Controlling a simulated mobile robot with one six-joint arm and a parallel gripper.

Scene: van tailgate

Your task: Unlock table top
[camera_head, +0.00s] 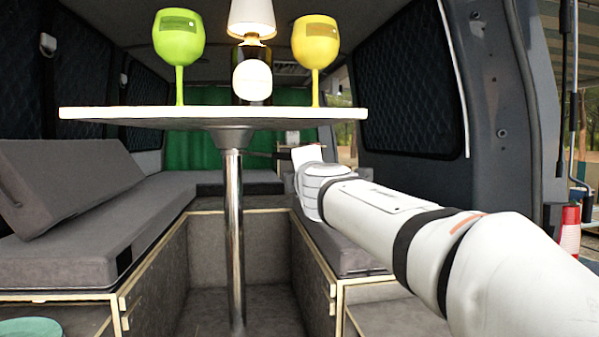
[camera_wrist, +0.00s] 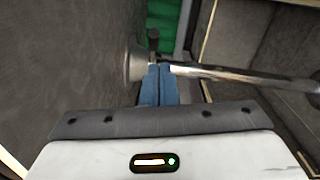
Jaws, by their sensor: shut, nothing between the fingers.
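The white table top (camera_head: 212,115) stands level on a chrome leg (camera_head: 234,230) with a flared mount (camera_head: 232,135) under it. In the wrist view the grey underside (camera_wrist: 70,60) fills the left, and the mount (camera_wrist: 135,65) and leg (camera_wrist: 230,76) run across sideways. A small dark knob-like part (camera_wrist: 153,35) shows just beyond the mount; I cannot tell for sure whether it is the lock. My gripper (camera_wrist: 157,69) has its blue fingers shut and empty, with tips close beside the mount and leg top. Touching cannot be told. In the head view the fingers are hard to make out.
A green glass (camera_head: 179,40), a lamp (camera_head: 252,60) and a yellow glass (camera_head: 315,47) stand on the table top. Grey cushioned benches (camera_head: 80,240) flank the leg. The floor (camera_head: 265,308) between them is clear.

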